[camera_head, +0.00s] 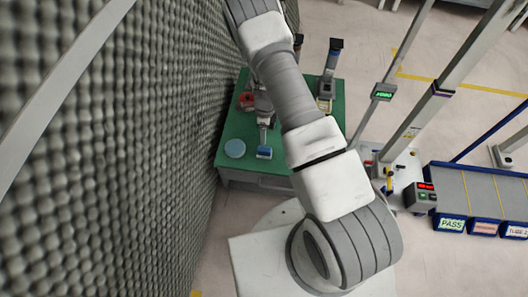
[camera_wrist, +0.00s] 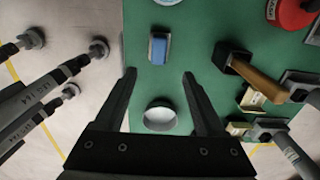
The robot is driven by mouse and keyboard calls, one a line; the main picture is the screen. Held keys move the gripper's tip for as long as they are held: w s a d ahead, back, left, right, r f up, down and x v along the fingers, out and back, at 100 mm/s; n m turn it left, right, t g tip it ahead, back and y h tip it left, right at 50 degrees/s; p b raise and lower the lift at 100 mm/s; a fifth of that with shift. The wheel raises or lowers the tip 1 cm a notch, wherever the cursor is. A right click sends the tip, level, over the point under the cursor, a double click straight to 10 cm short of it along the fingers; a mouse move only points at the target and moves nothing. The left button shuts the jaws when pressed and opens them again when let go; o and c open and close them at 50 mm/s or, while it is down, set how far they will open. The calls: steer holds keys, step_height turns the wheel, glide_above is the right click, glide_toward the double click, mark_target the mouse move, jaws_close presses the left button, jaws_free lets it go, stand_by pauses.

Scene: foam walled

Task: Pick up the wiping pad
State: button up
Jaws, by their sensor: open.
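The wiping pad, which I take to be the small blue block with pale ends (camera_wrist: 160,48), lies on the green tabletop in the wrist view. It also shows near the table's front edge in the head view (camera_head: 264,153). My gripper (camera_wrist: 159,76) is open, with its two dark fingers spread apart. In the wrist picture the pad is just beyond the fingertips, roughly centred between them, with nothing held.
A wooden-handled tool (camera_wrist: 262,82) and a red round object (camera_wrist: 292,10) are to the right. The green table (camera_head: 225,163) also holds a pale blue disc (camera_head: 235,148). A grey foam wall (camera_head: 110,150) stands close left.

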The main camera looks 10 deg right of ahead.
mark_target(264, 149)
step_height(264, 149, down, 13)
steer(key=b, duration=0.3)
steer(key=shift+s+a+r, duration=0.1)
jaws_close()
stand_by(0.4)
